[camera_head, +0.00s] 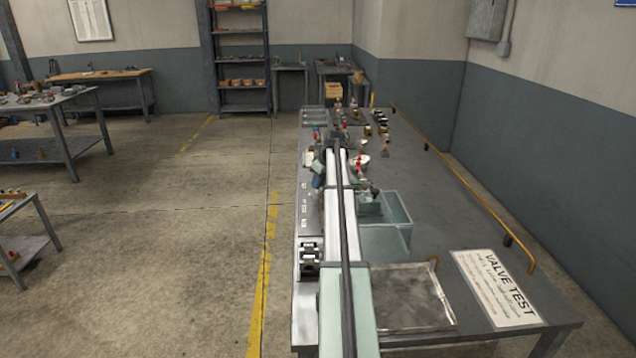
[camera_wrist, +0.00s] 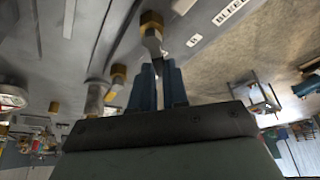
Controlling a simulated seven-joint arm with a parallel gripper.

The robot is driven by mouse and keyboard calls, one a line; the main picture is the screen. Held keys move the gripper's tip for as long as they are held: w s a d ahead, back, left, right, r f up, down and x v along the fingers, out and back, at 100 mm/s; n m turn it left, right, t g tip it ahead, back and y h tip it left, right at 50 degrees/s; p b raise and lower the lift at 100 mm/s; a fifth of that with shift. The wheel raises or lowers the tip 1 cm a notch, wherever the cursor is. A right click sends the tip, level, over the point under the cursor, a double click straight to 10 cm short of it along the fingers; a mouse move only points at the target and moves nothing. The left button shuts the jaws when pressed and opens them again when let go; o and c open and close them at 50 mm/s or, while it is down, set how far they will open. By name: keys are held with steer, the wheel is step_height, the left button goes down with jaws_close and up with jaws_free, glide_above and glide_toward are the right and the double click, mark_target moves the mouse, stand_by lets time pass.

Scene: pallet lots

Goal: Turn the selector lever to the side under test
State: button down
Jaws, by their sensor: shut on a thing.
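My gripper (camera_wrist: 161,84) shows in the wrist view with its two dark blue fingers close together. They are shut on the selector lever (camera_wrist: 154,43), a pale metal stem with a brass-coloured end. The part of the lever between the fingers is mostly hidden. A small printed label (camera_wrist: 193,40) and a larger one reading BLEED (camera_wrist: 229,12) lie on the grey panel beside it. In the head view my arm reaches along the bench, and the fingertips and lever cannot be made out clearly.
The grey bench (camera_head: 425,205) carries a VALVE TEST sheet (camera_head: 495,288), a shallow metal tray (camera_head: 405,297) and a clear greenish bin (camera_head: 388,240). Several brass-ended fittings stand farther back. A yellow rail (camera_head: 465,185) runs along the right edge. Other brass-ended fittings (camera_wrist: 116,77) stand near my gripper.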

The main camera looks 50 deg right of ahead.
steer(key=m+h, duration=0.1)
steer(key=m, duration=0.1)
steer(key=d+m, duration=0.1)
steer(key=m, duration=0.1)
steer(key=shift+s+h, duration=0.1)
steer(key=shift+h, duration=0.3)
steer(key=shift+s+d+m+g+h, duration=0.1)
steer(key=shift+d+m+g+h, duration=0.1)
steer(key=shift+m, duration=0.6)
steer(key=shift+s+d+m+g+h, duration=0.1)
steer(key=shift+m+g+h, duration=0.1)
steer(key=shift+m, duration=0.6)
steer(key=shift+s+d+m+g+h, duration=0.1)
steer(key=shift+d+m+g+h, duration=0.1)
steer(key=shift+m, duration=0.6)
steer(key=c, duration=1.1)
jaws_free()
steer(key=v, duration=1.4)
steer(key=shift+f, duration=0.1)
